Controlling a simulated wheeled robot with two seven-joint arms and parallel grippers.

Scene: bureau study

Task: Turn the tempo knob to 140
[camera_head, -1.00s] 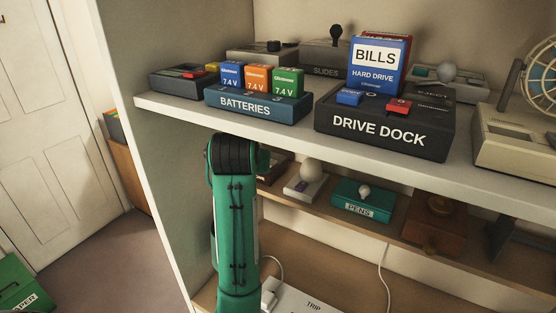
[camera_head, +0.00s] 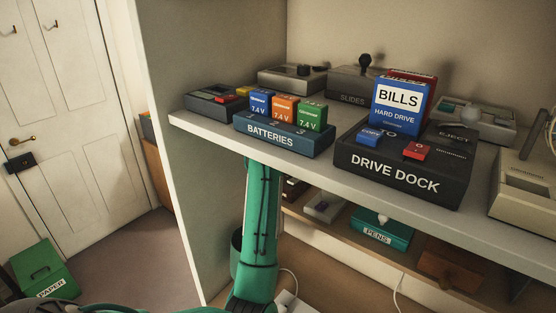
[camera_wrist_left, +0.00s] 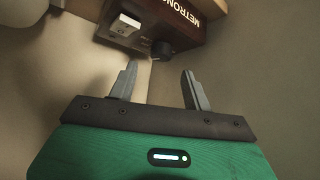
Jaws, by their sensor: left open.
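The metronome (camera_wrist_left: 160,22), a dark red-brown box with white lettering partly cut off by the frame, shows at the top of the left wrist view. Its dark round knob (camera_wrist_left: 161,50) is on the face towards me, beside a pale switch plate (camera_wrist_left: 125,25). My left gripper (camera_wrist_left: 160,78) is open and empty, its two grey fingers apart and pointing towards the knob without touching it. The number that the knob points to cannot be read. My right gripper is not in view.
In the head view, a white shelf (camera_head: 330,179) carries a batteries tray (camera_head: 284,136), a drive dock (camera_head: 405,168) and other devices. A lower wooden shelf holds a teal pens box (camera_head: 382,231). A green paper box (camera_head: 43,268) stands on the floor.

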